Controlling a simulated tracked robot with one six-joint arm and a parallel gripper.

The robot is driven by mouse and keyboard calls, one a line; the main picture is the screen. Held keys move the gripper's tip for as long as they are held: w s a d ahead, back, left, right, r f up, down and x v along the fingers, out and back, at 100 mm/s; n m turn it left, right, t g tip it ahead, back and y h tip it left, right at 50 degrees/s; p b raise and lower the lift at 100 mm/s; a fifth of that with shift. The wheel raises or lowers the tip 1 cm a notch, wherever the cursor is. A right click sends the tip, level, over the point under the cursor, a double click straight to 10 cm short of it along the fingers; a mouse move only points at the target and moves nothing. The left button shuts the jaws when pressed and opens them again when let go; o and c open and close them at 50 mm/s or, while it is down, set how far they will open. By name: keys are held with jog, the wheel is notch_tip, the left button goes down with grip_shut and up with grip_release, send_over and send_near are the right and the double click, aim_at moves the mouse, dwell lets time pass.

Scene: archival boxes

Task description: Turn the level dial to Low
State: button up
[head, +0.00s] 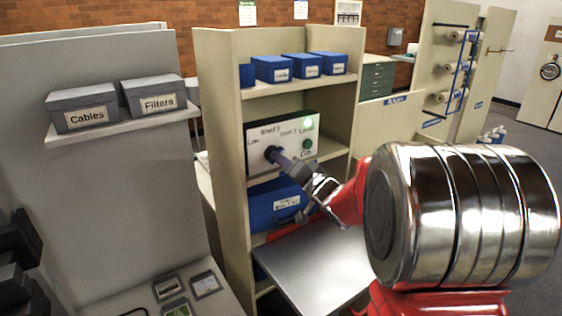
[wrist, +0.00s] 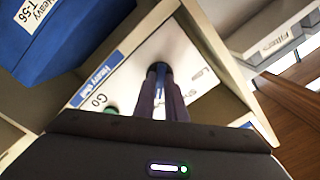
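The white control panel (head: 262,133) stands on the middle shelf of the beige rack, with markings that include Low, Shelf 1, Shelf 2, Level and Go. It also shows tilted in the wrist view (wrist: 190,55).
A blue box (head: 272,204) sits on the shelf below, and several small blue boxes (head: 272,68) stand above. A grey metal surface (head: 318,275) lies in front of the rack.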

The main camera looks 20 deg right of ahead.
grip_shut()
jog(key=shift+f, duration=0.1)
jog(key=shift+n, duration=0.3)
jog(key=n, duration=1.9)
jog(key=shift+f+n, duration=0.15)
jog(key=shift+n, duration=0.15)
